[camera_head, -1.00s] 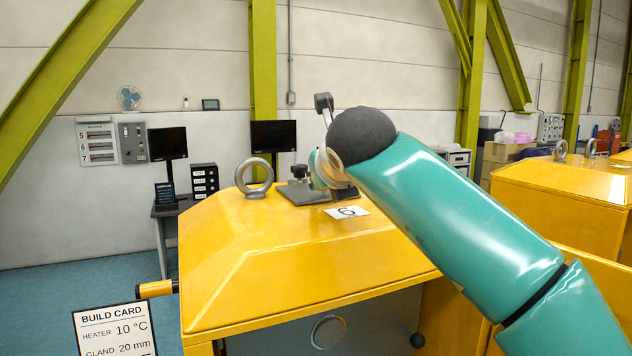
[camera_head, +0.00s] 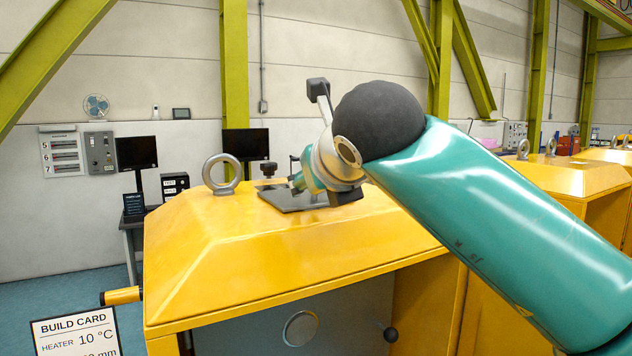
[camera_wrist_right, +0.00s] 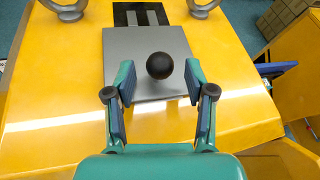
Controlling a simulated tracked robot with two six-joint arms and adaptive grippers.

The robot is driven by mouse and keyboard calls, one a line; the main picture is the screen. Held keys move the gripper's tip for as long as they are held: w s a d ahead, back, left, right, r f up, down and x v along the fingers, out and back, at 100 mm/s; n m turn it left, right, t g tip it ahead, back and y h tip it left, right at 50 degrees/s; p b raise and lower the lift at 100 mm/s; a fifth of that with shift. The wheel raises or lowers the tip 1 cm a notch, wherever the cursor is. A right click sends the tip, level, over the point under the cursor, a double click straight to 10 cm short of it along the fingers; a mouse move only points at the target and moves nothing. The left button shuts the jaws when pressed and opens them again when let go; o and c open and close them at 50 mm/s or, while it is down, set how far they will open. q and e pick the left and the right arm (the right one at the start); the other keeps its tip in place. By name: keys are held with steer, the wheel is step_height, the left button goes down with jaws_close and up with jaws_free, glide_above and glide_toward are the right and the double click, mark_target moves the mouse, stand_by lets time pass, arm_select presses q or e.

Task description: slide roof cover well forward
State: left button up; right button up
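The roof cover is a flat grey plate (camera_head: 290,202) lying on the yellow cabinet roof (camera_head: 240,235); in the right wrist view its bare surface (camera_wrist_right: 165,42) shows with a black ball knob (camera_wrist_right: 159,66) on it. My right gripper (camera_wrist_right: 160,82) is open, one finger on each side of the knob, with gaps on both sides. In the head view my right gripper (camera_head: 300,180) is over the plate, partly hidden by my own wrist. A dark slotted panel (camera_wrist_right: 140,16) lies bare beyond the plate's far edge. My left gripper is not in view.
A grey lifting eye (camera_head: 222,173) stands left of the plate; two lifting eyes show in the wrist view, at left (camera_wrist_right: 64,8) and right (camera_wrist_right: 203,7). The roof's front slope is clear.

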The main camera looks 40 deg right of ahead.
steer(key=shift+w+d, duration=0.1)
steer(key=shift+w, duration=0.05)
steer(key=v, duration=1.2)
steer(key=shift+f, duration=0.1)
